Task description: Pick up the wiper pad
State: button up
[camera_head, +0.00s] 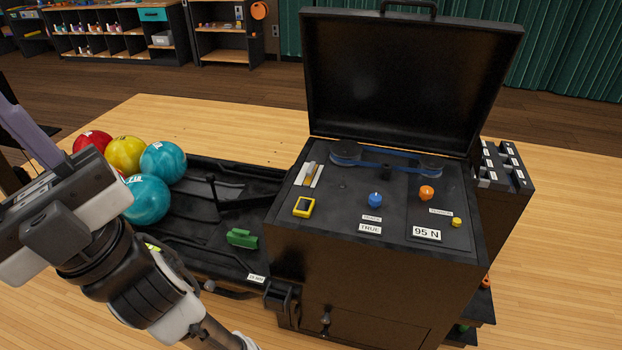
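No object here is labelled as the wiper pad. A small green piece (242,238) with a raised part lies in the black ball-return tray (215,245). A small yellow-rimmed dark piece (304,207) lies on the left of the black machine's top (340,215). I cannot tell for certain which is the pad. My gripper (30,130) is at the left edge, seen from behind, left of both pieces and apart from them. A lavender finger-like part points up and left. Its fingertips and any gap between them are not clear.
Several bowling balls (163,162) sit at the tray's left end, close to my gripper. The machine's raised lid (405,80) stands behind its top, which carries a blue belt (385,160), a blue knob (375,200) and an orange knob (426,193).

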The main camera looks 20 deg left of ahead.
aim_at(311, 172)
jog(key=i+l+u, duration=0.15)
jog(key=u, duration=0.9)
jog(key=i+l+u, duration=0.2)
jog(key=l+u, duration=0.2)
jog(key=l, duration=0.2)
jog(key=i+l+u, duration=0.2)
jog(key=l, duration=0.6)
jog(key=i+l+u, duration=0.1)
jog(key=l, duration=0.45)
